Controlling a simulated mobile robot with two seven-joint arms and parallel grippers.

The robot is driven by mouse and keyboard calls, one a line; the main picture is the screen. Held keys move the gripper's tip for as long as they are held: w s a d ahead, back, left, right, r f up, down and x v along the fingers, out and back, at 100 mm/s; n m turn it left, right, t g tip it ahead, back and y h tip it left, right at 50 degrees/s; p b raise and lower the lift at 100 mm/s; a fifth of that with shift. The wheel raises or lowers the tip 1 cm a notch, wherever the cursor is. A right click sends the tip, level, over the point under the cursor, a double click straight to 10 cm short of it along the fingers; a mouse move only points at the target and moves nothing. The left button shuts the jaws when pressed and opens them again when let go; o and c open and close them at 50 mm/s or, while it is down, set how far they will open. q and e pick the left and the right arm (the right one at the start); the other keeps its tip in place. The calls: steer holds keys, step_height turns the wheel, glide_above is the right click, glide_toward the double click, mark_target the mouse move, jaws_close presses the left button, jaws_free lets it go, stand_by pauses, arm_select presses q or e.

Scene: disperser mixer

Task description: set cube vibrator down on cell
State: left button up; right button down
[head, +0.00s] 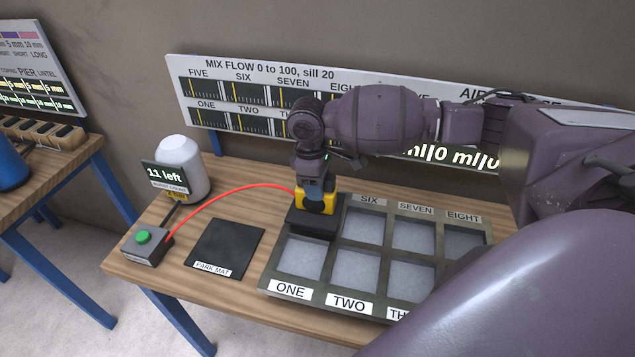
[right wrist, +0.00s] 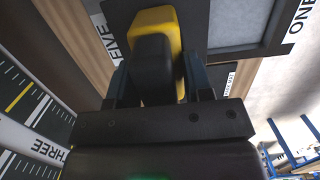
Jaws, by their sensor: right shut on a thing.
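The cube vibrator (head: 317,203) has a yellow and black body on a wide black base plate. My right gripper (head: 315,184) is shut on its body from above and holds it upright. The vibrator also shows between the fingers in the right wrist view (right wrist: 155,50). Its base plate covers the back-left cell of the grey mould tray (head: 340,302), behind cell ONE (head: 301,256). The FIVE label (right wrist: 115,36) shows beside it in the right wrist view. I cannot tell whether the plate touches the tray. My left gripper is not in view.
A red cable (head: 229,196) arcs from the vibrator to a grey box with a green button (head: 143,238). A black park mat (head: 226,248) lies bare left of the tray. A white canister (head: 183,165) stands behind. A gauge board (head: 215,70) is along the wall.

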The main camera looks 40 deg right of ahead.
steer(key=shift+f, duration=1.05)
stand_by(0.9)
steer(key=shift+c, duration=2.4)
jaws_free()
steer(key=shift+f, duration=0.1)
steer(key=r, duration=0.6)
steer(key=w+r, duration=0.1)
steer(key=r, duration=0.2)
steer(key=shift+a+r+b, duration=0.35)
steer(key=shift+a+r, duration=0.05)
steer(key=shift+r, duration=0.55)
steer(key=shift+a, duration=0.1)
